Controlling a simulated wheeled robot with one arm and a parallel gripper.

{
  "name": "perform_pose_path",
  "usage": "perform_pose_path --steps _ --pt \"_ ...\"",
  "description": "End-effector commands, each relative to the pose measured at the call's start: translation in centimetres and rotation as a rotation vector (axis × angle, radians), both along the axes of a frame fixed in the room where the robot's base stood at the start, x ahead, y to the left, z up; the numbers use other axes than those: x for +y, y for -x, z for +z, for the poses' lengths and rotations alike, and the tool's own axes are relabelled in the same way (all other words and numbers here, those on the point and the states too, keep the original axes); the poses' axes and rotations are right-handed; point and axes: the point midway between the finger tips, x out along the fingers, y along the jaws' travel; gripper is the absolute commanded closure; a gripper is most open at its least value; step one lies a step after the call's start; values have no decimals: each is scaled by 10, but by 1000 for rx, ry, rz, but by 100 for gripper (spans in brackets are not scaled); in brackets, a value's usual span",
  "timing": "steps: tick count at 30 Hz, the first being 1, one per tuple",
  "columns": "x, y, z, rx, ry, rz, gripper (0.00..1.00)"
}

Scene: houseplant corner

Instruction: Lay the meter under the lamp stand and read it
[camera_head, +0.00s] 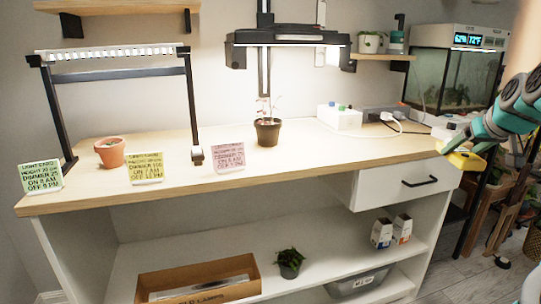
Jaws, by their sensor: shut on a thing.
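My gripper (483,146) is at the right edge of the bench, shut on a yellow block-shaped thing (465,161), apparently the meter. It is beside the bench's right end; I cannot tell whether it touches the top, and no display can be read. A black lamp stand with a lit light bar (112,52) stands at the bench's left end. A terracotta pot (110,152) sits under it. A second lit lamp (287,38) hangs on a black post over a dark pot with a thin plant (267,132).
Green (41,177), yellow (146,168) and pink (229,157) cards stand along the bench's front edge. A white box (340,117) and cables occupy the back right. A glass tank (452,80) stands behind. The bench top (330,146) right of the pink card is clear.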

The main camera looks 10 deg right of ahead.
Motion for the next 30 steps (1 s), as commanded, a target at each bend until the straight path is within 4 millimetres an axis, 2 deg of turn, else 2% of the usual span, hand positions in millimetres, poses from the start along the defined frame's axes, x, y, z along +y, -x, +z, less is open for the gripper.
perform_pose_path --steps 10,16,23,30 --pt "17 -4 -16 -1 1 16 98" --pt "38 -9 -37 2 0 35 98" --pt "76 -18 -78 8 -1 66 98" --pt "122 -29 -126 6 0 105 98"
